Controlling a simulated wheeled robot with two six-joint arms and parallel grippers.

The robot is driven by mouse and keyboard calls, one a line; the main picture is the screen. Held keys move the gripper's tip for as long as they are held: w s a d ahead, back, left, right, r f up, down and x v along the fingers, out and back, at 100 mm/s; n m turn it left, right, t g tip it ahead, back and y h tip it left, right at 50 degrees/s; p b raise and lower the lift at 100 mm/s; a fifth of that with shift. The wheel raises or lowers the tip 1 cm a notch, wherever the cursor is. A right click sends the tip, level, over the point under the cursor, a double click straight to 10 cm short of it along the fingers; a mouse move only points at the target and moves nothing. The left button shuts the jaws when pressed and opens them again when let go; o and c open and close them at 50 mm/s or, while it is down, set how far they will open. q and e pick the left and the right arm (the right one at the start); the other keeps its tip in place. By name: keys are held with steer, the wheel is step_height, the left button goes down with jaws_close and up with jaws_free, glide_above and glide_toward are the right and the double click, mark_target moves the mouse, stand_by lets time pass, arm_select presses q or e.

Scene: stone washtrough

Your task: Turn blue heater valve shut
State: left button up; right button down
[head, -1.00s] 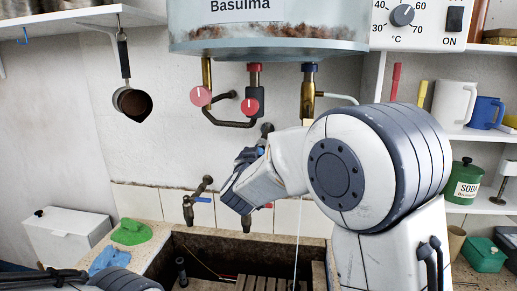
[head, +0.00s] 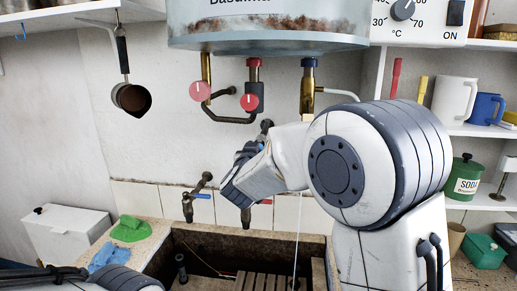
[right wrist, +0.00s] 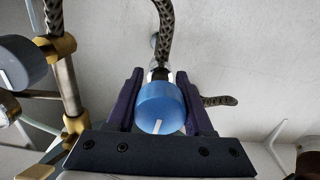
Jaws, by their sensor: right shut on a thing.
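My right gripper (head: 252,158) is in front of the wall below the heater in the head view, at the end of my right arm. In the right wrist view the blue heater valve (right wrist: 161,106) is a round blue knob with a white mark near its lower edge. The fingers of my right gripper (right wrist: 160,100) stand on both sides of the knob and are shut on it. A braided hose (right wrist: 166,28) runs up behind the knob. In the head view my gripper hides nearly all of the valve. My left gripper is not in view.
The heater tank (head: 270,25) hangs above, with two red knobs (head: 200,91) on pipes below it. A tap (head: 197,195) sits over the stone trough (head: 215,240). A saucepan (head: 132,98) hangs at left. Shelves with mugs (head: 454,99) are at right.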

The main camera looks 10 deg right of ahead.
steer(key=m+b, duration=0.2)
steer(key=m, duration=0.1)
steer(key=shift+f, duration=0.2)
steer(key=m+b, duration=0.3)
steer(key=m, duration=0.1)
steer(key=shift+m+b, duration=0.3)
steer(key=shift+m, duration=0.1)
steer(key=m+b, duration=0.3)
steer(key=m, duration=0.2)
steer(key=shift+b, duration=0.3)
steer(key=shift+r+m+b, duration=0.1)
steer(key=shift+m+b, duration=0.95)
steer(key=shift+m, duration=0.95)
steer(key=shift+c, duration=1.4)
jaws_free()
steer(key=shift+r, duration=0.1)
